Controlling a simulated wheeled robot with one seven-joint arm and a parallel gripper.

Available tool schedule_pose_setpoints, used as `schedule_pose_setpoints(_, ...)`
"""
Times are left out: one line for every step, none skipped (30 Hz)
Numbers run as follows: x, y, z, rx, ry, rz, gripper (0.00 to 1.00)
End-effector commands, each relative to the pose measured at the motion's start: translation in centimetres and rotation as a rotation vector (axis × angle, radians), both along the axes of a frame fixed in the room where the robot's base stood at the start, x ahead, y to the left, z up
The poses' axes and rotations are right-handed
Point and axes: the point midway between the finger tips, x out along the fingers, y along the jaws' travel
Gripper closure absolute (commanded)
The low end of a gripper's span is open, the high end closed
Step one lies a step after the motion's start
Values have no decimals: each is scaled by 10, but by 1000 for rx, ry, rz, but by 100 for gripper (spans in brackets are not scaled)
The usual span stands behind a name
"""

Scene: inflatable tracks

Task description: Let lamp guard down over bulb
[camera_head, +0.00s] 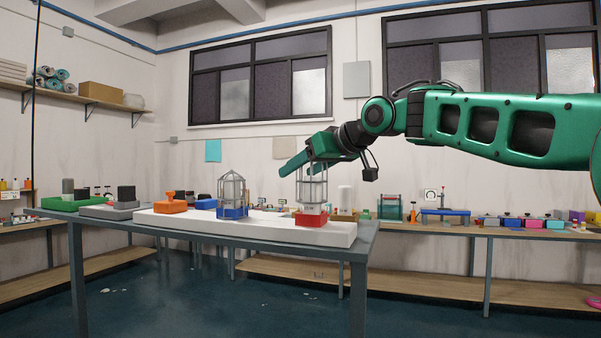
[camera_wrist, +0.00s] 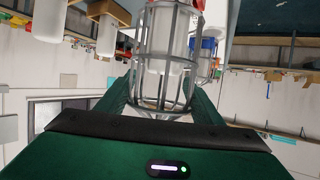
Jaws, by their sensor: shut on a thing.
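My gripper (camera_head: 306,160) is shut on the top of a grey wire lamp guard (camera_head: 312,184). The guard stands upright above a red lamp base (camera_head: 311,219) on a white board (camera_head: 262,230). In the wrist view, the guard (camera_wrist: 186,60) is between my green fingers, with a whitish bulb (camera_wrist: 160,55) showing inside its wires. To the left stands a second caged lamp (camera_head: 232,188) on a blue base (camera_head: 232,212).
An orange block (camera_head: 170,205) lies on the board at the left. Grey and green blocks (camera_head: 65,203) stand farther left on the table. Benches with small coloured items run along the back wall. The board's front strip is clear.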

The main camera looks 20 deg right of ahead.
Motion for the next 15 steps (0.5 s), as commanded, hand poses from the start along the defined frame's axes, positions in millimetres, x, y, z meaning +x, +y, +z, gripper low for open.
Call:
schedule_pose_setpoints(0,0,-1,0,-1,0,62)
schedule_pose_setpoints(0,0,-1,0,-1,0,62)
schedule_pose_setpoints(0,0,-2,0,-1,0,62)
schedule_pose_setpoints(0,0,-3,0,-1,0,62)
schedule_pose_setpoints(0,0,-3,0,-1,0,62)
schedule_pose_setpoints(0,0,-4,0,-1,0,62)
schedule_pose_setpoints(0,0,-5,0,-1,0,62)
schedule_pose_setpoints(0,0,-6,-1,0,0,62)
schedule_pose_setpoints(0,0,-7,0,0,0,62)
schedule_pose_setpoints(0,0,-7,0,0,0,62)
schedule_pose_setpoints(0,0,-8,0,0,0,62)
schedule_pose_setpoints(0,0,-9,0,0,0,62)
schedule_pose_setpoints(0,0,-10,0,0,0,62)
schedule_pose_setpoints(0,0,-10,0,0,0,62)
schedule_pose_setpoints(0,0,-11,0,0,-1,62)
